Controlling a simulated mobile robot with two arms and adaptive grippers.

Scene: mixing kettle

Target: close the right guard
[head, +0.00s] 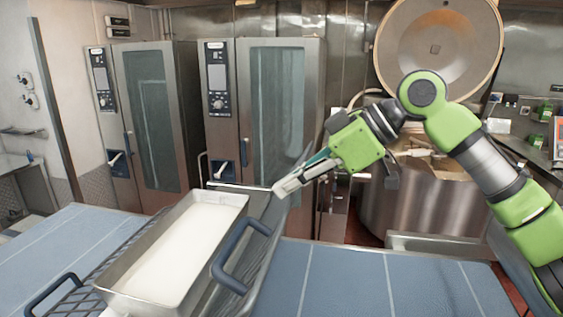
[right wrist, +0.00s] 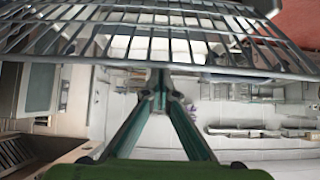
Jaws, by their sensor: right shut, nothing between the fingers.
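The right guard (head: 262,262) is a grey panel with a dark blue handle (head: 229,258). It stands steeply tilted along the right side of a metal tray (head: 115,287) with white contents. Its bars (right wrist: 215,40) cross the top of the right wrist view. My right gripper (head: 283,188) is shut and empty, its fingertips near the guard's upper edge. The fingertips also show in the right wrist view (right wrist: 158,85), just by the bars; I cannot tell if they touch. My left gripper is not in view.
Blue worktops (head: 350,275) spread on both sides, clear. Two tall ovens (head: 275,100) stand behind. A large kettle (head: 405,215) with raised round lid (head: 436,25) is behind my right arm.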

